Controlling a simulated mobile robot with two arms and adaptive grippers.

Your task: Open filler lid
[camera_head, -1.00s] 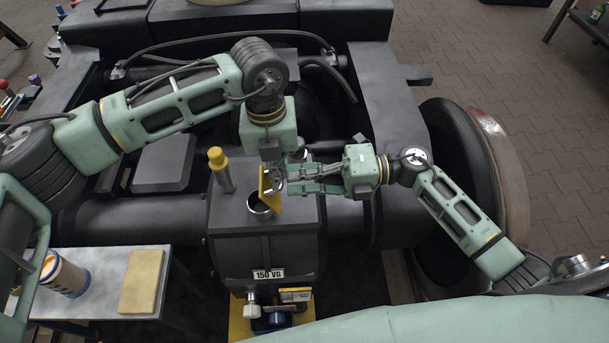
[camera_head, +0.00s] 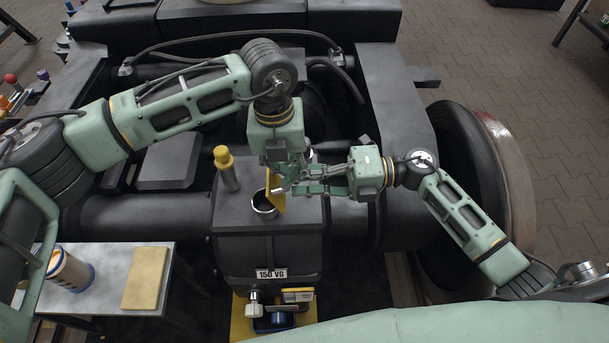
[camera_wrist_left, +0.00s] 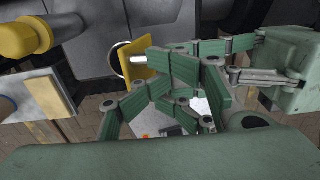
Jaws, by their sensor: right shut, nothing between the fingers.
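The yellow filler lid (camera_head: 275,196) stands raised, roughly on edge, at the right side of the round filler opening (camera_head: 263,207) on top of the dark box. It also shows in the left wrist view (camera_wrist_left: 138,62) beside the opening's rim. My left gripper (camera_head: 284,182) comes down from above, with its fingers close to the lid's right side. The overlapping fingers hide whether it is open or touching the lid. My right gripper (camera_head: 298,188) comes in from the right; it is shut and empty, its tips near the left gripper and the lid. The lid's right face is partly hidden.
A yellow-capped post (camera_head: 227,168) stands left of the opening. The box carries a "150 VG" label (camera_head: 272,274). A side table (camera_head: 108,291) at lower left holds a yellow pad (camera_head: 145,278) and a cup (camera_head: 70,268). A wheel (camera_head: 470,180) stands at right.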

